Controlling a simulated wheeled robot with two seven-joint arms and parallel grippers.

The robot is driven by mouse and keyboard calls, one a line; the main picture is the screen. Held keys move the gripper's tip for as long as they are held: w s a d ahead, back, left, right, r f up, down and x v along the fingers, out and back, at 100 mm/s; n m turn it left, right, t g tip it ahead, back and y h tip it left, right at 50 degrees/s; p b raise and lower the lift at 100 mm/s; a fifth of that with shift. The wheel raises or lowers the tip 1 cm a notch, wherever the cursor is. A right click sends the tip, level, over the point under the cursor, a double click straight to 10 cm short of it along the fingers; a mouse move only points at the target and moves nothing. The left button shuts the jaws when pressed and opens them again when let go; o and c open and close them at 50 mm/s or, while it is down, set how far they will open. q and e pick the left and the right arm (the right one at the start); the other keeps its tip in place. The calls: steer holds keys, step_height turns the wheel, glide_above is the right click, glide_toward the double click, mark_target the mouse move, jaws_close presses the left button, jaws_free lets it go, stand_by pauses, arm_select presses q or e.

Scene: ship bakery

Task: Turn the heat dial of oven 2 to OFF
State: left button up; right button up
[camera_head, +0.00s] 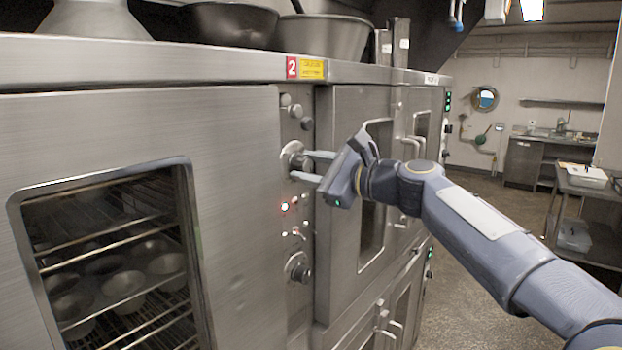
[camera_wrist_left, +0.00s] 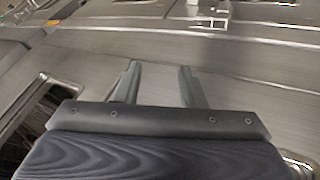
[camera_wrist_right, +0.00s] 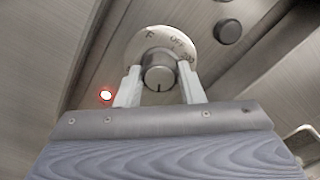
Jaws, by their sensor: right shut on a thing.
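Oven 2 (camera_head: 120,120) fills the left of the head view, with a red "2" label (camera_head: 292,67) on its top edge. The heat dial (camera_head: 293,158) is the upper large knob on its narrow control panel. In the right wrist view the dial (camera_wrist_right: 159,72) is a round metal knob with a dark mark at its lower edge, on a pale plate (camera_wrist_right: 187,44) lettered with OFF. My right gripper (camera_head: 304,166) is shut on the dial, one finger on each side (camera_wrist_right: 159,88). My left gripper (camera_wrist_left: 158,80) shows only in its wrist view, fingers apart and empty.
A lit indicator (camera_head: 285,207) is just below the dial, and another large knob (camera_head: 298,267) sits lower on the panel. A second oven door with a handle (camera_head: 408,143) is to the right. Metal bowls (camera_head: 325,38) stand on top.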

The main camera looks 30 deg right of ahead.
steer(key=n+b, duration=0.2)
steer(key=n, duration=0.1)
steer(key=shift+n, duration=0.4)
steer(key=n+b, duration=0.3)
steer(key=n, duration=0.1)
steer(key=shift+n, duration=0.3)
steer(key=n+b, duration=0.2)
steer(key=n, duration=0.1)
steer(key=n+b, duration=0.2)
steer(key=n, duration=0.2)
steer(key=shift+r, duration=0.1)
steer(key=n+b, duration=0.1)
steer(key=n, duration=0.2)
steer(key=shift+n+b, duration=0.3)
steer(key=shift+n, duration=0.1)
steer(key=n+b, duration=0.1)
steer(key=n, duration=0.2)
steer(key=shift+n, duration=0.3)
steer(key=n+b, duration=0.1)
steer(key=n, duration=0.2)
steer(key=shift+r, duration=0.1)
steer(key=shift+a+n+b, duration=0.1)
steer(key=shift+n+b, duration=0.4)
steer(key=shift+n, duration=1.4)
